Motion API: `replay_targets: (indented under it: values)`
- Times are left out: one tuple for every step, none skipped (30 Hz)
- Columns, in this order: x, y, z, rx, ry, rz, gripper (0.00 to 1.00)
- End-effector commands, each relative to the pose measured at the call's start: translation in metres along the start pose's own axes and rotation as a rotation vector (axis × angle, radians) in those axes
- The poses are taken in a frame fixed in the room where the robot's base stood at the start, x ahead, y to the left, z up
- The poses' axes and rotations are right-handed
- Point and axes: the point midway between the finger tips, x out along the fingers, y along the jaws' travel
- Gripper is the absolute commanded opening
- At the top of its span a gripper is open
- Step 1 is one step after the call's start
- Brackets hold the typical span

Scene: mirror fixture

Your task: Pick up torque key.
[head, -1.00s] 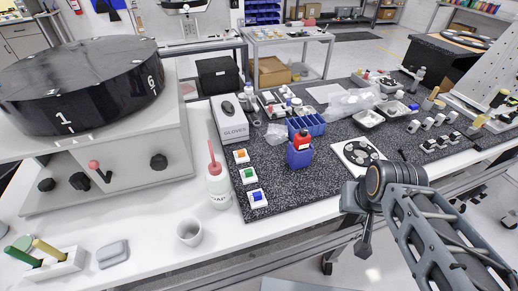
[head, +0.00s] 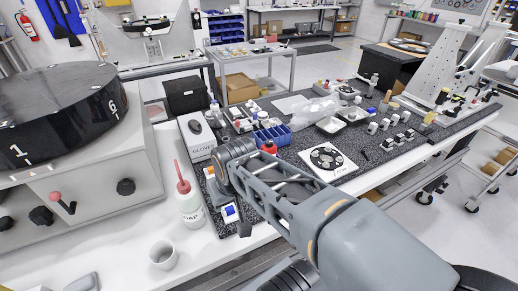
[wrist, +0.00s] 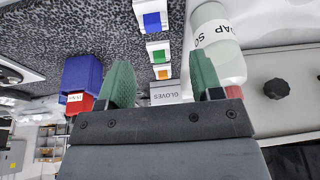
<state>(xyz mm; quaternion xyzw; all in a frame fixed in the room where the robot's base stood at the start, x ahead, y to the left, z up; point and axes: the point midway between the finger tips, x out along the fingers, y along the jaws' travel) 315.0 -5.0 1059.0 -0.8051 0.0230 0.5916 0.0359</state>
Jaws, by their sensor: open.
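I cannot pick out the torque key for certain. A small dark slim item (head: 364,155) lies on the speckled black mat right of the white card with the dark disc (head: 327,160) in the head view; it is too small to name. My gripper (wrist: 163,78) shows in the wrist view with its two green fingers wide apart and nothing between them. Beyond the fingers are the blue (wrist: 152,22), green (wrist: 158,52) and orange (wrist: 162,72) square pieces. In the head view my arm hides the gripper and part of the mat.
A soap bottle (head: 188,203) stands left of my arm; it also shows close to the right finger (wrist: 218,45). The gloves box (head: 197,140), a blue bin (head: 272,136) and a white cup (head: 163,255) stand nearby.

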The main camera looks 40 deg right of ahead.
Motion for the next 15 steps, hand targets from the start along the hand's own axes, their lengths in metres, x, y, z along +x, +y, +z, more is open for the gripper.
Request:
replay_targets:
  values:
    - [-0.01, 0.01, -0.015, 0.095, -0.024, 0.006, 0.65]
    - [-0.015, 0.015, -0.024, 0.158, -0.042, 0.006, 0.66]
    - [-0.022, 0.023, -0.037, 0.253, -0.071, 0.005, 0.66]
    - [-0.028, 0.031, -0.048, 0.331, -0.096, 0.004, 0.66]
    - [-0.033, 0.038, -0.059, 0.416, -0.121, 0.002, 0.66]
    - [-0.039, 0.051, -0.074, 0.532, -0.157, 0.0, 0.66]
    - [-0.043, 0.061, -0.085, 0.618, -0.183, -0.002, 0.66]
    - [-0.047, 0.072, -0.095, 0.703, -0.208, -0.004, 0.66]
    - [-0.051, 0.087, -0.107, 0.815, -0.241, -0.007, 0.66]
    - [-0.054, 0.099, -0.116, 0.897, -0.265, -0.01, 0.66]
    - [-0.056, 0.112, -0.123, 0.975, -0.289, -0.013, 0.66]
    - [-0.059, 0.128, -0.131, 1.075, -0.32, -0.017, 0.66]
    - [-0.06, 0.14, -0.137, 1.144, -0.341, -0.019, 0.66]
    - [-0.062, 0.152, -0.142, 1.21, -0.361, -0.022, 0.66]
    - [-0.064, 0.167, -0.147, 1.292, -0.387, -0.026, 0.66]
